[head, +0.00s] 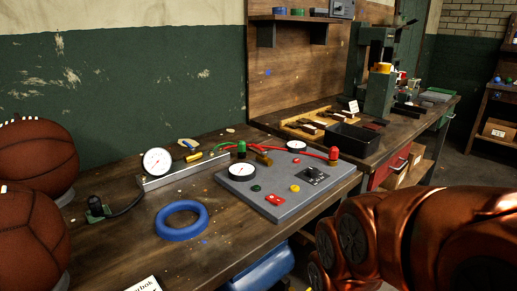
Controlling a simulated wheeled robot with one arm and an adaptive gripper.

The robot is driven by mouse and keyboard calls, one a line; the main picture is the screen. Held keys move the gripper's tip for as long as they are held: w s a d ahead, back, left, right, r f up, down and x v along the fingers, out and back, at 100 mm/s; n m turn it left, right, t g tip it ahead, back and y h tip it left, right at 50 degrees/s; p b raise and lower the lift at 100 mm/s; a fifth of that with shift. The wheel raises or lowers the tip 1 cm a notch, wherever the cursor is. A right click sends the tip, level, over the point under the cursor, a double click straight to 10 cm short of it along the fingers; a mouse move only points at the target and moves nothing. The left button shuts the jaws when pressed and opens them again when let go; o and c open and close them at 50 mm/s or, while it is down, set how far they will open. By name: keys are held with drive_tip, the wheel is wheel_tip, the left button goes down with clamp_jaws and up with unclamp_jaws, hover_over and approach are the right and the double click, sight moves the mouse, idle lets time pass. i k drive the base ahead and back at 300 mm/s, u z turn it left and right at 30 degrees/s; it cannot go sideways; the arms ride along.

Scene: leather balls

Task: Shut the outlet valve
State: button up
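A grey control panel (245,192) lies on the wooden bench. At its back stand a green-topped fitting (241,150) with a green hose and a red-topped fitting (333,153) with a red hose. A brass fitting (264,159) sits between them. No readable label shows which of these is the outlet valve, and I cannot tell whether any is open or shut. The panel also carries a dial gauge (242,172), a second gauge (297,146), green, yellow and red buttons, and a black switch plate (314,175). My copper-coloured arm fills the lower right; my gripper is not in view.
A blue ring (181,220) lies in front of the panel. A gauge (157,161) on a metal bar (185,172) stands left of it, with a black hose. Brown leather balls (30,240) are at far left. A black tray (355,140) is on the bench behind.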

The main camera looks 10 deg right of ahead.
sight(264, 152)
drive_tip(key=z, duration=1.65)
drive_tip(key=i, duration=0.95)
drive_tip(key=u, duration=2.3)
